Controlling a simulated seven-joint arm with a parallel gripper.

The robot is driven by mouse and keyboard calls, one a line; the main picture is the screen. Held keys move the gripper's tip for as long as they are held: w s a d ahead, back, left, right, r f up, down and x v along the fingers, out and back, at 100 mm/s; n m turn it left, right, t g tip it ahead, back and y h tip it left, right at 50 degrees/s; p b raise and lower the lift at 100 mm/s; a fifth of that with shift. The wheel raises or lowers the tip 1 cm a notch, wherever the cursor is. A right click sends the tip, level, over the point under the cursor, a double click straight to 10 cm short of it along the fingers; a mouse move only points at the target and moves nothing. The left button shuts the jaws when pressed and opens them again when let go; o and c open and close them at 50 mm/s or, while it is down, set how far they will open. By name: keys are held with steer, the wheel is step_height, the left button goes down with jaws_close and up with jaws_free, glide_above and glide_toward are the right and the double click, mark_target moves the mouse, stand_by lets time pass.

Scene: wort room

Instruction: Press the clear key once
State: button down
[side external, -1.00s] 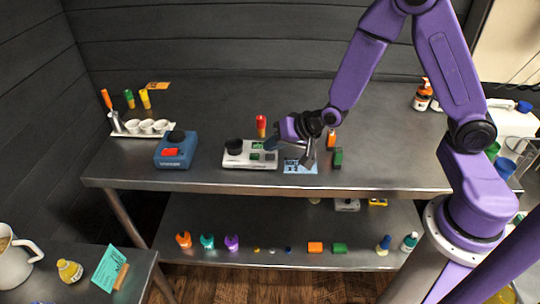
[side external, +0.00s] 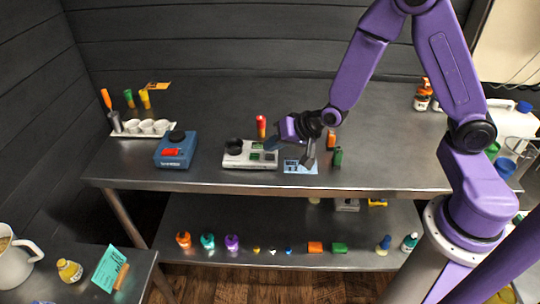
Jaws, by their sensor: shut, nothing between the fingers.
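A white device (side external: 236,161) with a round black top at its left and small green patches at its right stands near the middle of the bench. A blue device (side external: 175,153) with a red patch on its front and a dark round top stands to its left. I cannot read which key is the clear key. My gripper (side external: 289,146) is shut and empty. It is low over the right end of the white device and the light blue printed sheet (side external: 293,167) beside it. The hand hides part of this area, and I cannot tell whether it touches a key.
A red-topped bottle (side external: 261,124) stands behind the white device. An orange item (side external: 331,140) and a green item (side external: 337,157) stand right of my gripper. A white tray with cups (side external: 119,131) is at the far left.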

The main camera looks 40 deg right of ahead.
mark_target(274, 157)
steer(key=shift+f, duration=0.45)
steer(key=shift+f, duration=0.4)
stand_by(1.0)
steer(key=shift+r, duration=0.85)
steer(key=shift+r, duration=2.5)
